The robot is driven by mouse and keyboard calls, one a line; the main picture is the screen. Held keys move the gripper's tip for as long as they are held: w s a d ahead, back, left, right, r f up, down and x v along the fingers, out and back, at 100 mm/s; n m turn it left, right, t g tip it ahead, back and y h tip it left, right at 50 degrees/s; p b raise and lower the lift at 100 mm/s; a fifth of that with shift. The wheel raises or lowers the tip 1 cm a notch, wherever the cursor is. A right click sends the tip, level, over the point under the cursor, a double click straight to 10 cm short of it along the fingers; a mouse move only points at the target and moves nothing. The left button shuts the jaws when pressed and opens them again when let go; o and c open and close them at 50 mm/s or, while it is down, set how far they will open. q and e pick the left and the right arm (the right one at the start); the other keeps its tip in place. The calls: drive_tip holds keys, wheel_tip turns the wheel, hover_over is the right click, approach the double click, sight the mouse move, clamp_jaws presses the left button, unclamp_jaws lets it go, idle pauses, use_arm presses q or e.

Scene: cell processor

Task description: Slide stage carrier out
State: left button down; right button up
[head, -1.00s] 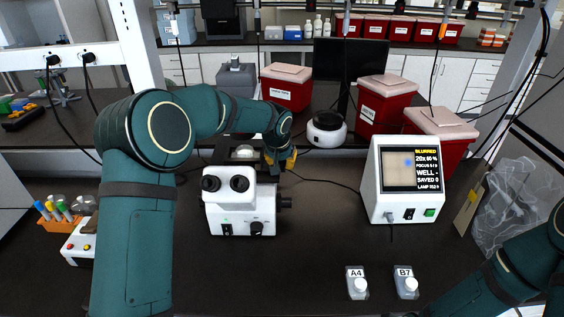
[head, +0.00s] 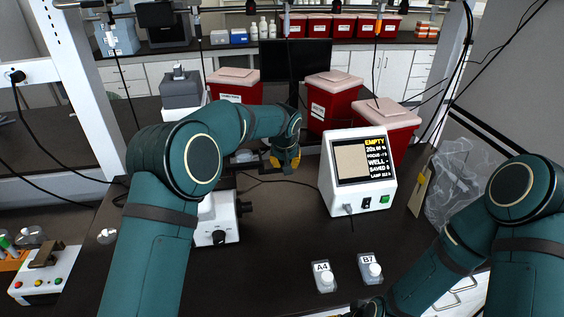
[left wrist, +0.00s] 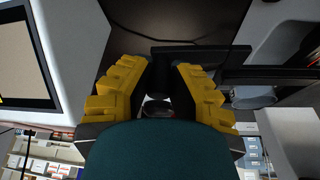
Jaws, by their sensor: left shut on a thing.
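The white microscope (head: 222,222) stands on the bench, partly hidden behind my left arm. My left gripper (head: 285,158), with yellow fingers, is to the right of its stage area. In the left wrist view, its fingers (left wrist: 160,85) are shut on a dark part that joins a dark flat frame, which I take as the stage carrier (left wrist: 200,57). In the head view my arm hides most of the carrier. The display box (head: 358,172) reads EMPTY. My right gripper is at most a dark sliver at the bottom edge (head: 368,308); its jaws cannot be made out.
Red bins (head: 333,108) stand behind the display box. A cable (head: 270,183) crosses the bench. The bench between microscope and display is mostly clear.

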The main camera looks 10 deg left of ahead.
use_arm(q)
drive_tip(key=c, duration=0.9)
unclamp_jaws()
drive_tip(key=shift+w, duration=0.1)
drive_tip(key=shift+o, duration=0.2)
drive_tip(key=v, duration=1.2)
